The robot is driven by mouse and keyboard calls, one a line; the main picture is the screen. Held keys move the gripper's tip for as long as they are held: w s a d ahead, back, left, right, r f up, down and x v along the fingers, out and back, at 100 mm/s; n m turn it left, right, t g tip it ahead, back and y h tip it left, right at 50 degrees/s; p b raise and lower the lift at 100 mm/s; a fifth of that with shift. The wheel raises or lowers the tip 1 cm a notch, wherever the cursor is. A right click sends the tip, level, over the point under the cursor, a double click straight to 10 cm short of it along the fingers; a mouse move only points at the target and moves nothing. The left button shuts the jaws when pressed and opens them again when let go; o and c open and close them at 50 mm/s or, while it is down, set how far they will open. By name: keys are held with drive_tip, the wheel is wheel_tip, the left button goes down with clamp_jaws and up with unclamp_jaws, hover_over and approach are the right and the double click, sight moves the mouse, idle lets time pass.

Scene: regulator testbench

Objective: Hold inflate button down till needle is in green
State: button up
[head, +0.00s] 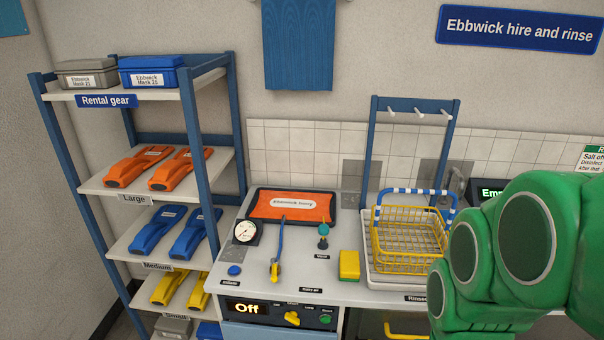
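A round blue button (234,270) sits at the front left of the bench top. The small label below it is too small to read, so I cannot confirm that it is the inflate button. A round white-faced gauge (246,231) stands just behind the button. Its needle position and any green band are too small to make out. My green arm fills the lower right of the head view, well to the right of the button and gauge. My gripper is not visible, and nothing of mine touches the button.
A blue-handled hose with a yellow end (275,268) lies right of the button. A yellow sponge (349,265) and a yellow wire basket (408,240) stand further right. A panel below reads "Off" (247,308), beside a yellow knob (291,318). A blue-framed shelf (237,130) stands left.

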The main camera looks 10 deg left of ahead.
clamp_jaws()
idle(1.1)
